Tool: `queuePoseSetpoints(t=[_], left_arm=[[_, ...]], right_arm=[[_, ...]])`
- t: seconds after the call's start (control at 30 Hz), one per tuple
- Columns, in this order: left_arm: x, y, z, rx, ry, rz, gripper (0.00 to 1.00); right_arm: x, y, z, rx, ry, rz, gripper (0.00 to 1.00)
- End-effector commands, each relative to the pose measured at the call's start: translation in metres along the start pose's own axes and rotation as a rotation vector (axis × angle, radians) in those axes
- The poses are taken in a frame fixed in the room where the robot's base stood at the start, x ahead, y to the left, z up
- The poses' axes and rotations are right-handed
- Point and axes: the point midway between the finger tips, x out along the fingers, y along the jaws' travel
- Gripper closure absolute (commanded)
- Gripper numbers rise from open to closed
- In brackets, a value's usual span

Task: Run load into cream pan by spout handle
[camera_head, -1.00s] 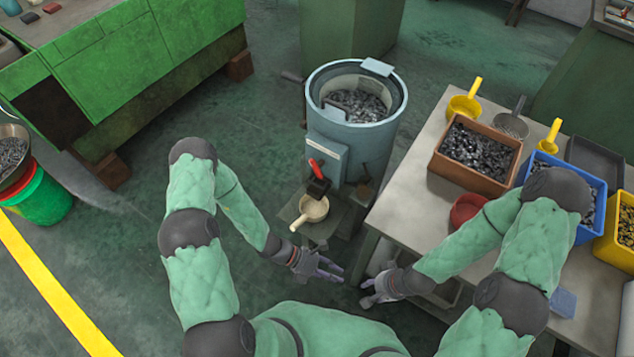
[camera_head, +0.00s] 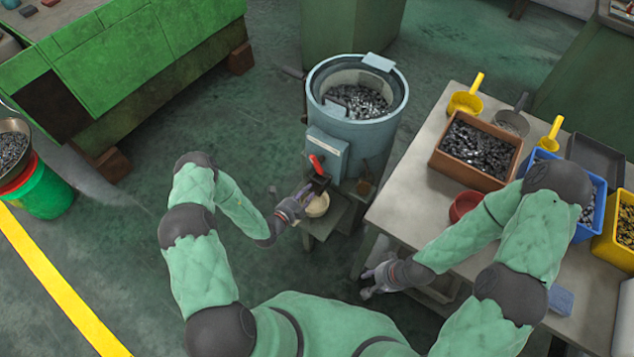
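The cream pan (camera_head: 318,206) sits on a small shelf under the spout of a blue-grey drum (camera_head: 360,150) filled with small metal parts. The spout has a red handle (camera_head: 317,163) above a dark outlet (camera_head: 318,183). My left gripper (camera_head: 303,196) is at the pan's left side, just below the outlet, and covers the pan's handle. Whether its fingers are closed on anything is too small to tell. My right gripper (camera_head: 368,285) is low by the table's front left leg, away from the pan, with its fingers apart and nothing visible in them.
A grey table (camera_head: 408,205) stands at right with a brown bin (camera_head: 474,151) of parts, a blue bin (camera_head: 590,185), a yellow bin (camera_head: 618,230), scoops and a red bowl (camera_head: 466,204). A green bench (camera_head: 130,60) stands at left. The floor between is open.

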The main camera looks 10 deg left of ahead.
Motion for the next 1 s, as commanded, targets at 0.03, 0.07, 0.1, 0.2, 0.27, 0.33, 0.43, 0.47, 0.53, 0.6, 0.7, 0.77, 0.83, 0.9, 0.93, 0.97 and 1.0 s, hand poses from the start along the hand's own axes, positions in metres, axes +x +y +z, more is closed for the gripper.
queuePoseSetpoints(t=[0.03,0.07,0.1,0.2,0.27,0.33,0.43,0.47,0.53,0.6,0.7,0.77,0.83,0.9,0.93,0.97,1.0], left_arm=[[0.011,0.002,-0.001,0.002,0.004,-0.001,0.7],[0.016,0.002,-0.002,0.003,0.004,-0.002,0.7],[0.024,0.001,-0.002,0.004,0.004,-0.003,0.7],[0.04,0.002,-0.001,0.003,0.004,-0.001,0.7],[0.049,0.001,-0.002,0.003,0.003,-0.001,0.7],[0.057,0.002,-0.001,0.002,0.003,-0.001,0.7],[0.066,0.002,-0.002,0.002,0.003,0.0,0.7],[0.068,0.001,-0.001,0.002,0.003,0.001,0.7],[0.07,0.001,-0.001,0.001,0.002,0.0,0.7],[0.072,0.0,-0.001,0.001,0.001,0.0,0.7],[0.072,0.0,-0.001,0.001,0.001,0.0,0.7],[0.072,0.0,-0.001,0.001,0.001,0.0,0.7],[0.072,0.0,-0.001,0.001,0.002,0.0,0.7],[0.072,0.0,-0.001,0.001,0.002,0.0,0.87],[0.072,0.0,-0.001,0.001,0.002,0.001,0.96],[0.072,0.0,-0.001,0.001,0.002,0.001,1.0],[0.072,0.0,-0.001,0.001,0.002,0.001,1.0]], right_arm=[[0.005,0.002,0.0,0.0,0.0,0.0,0.6],[0.006,0.002,0.0,0.0,0.0,0.0,0.6],[0.008,0.003,0.0,0.0,0.0,0.0,0.6],[0.013,0.004,0.0,0.0,0.0,0.0,0.6],[0.015,0.005,-0.001,0.0,0.0,0.0,0.6],[0.017,0.006,-0.001,0.0,0.0,0.0,0.6],[0.019,0.007,-0.001,0.0,0.0,0.0,0.6],[0.02,0.007,-0.001,0.0,0.0,0.0,0.6],[0.02,0.007,-0.001,0.0,0.0,0.0,0.6],[0.02,0.007,-0.001,0.0,0.0,0.0,0.6],[0.02,0.007,-0.001,0.0,0.0,0.0,0.6],[0.02,0.007,-0.001,0.0,0.0,0.0,0.6],[0.02,0.007,-0.001,0.0,0.0,0.0,0.6],[0.02,0.007,-0.001,0.0,0.0,0.0,0.6],[0.02,0.007,-0.001,0.0,0.0,0.0,0.6],[0.02,0.007,-0.001,0.0,0.0,0.0,0.6],[0.02,0.007,-0.001,0.0,0.0,0.0,0.6]])
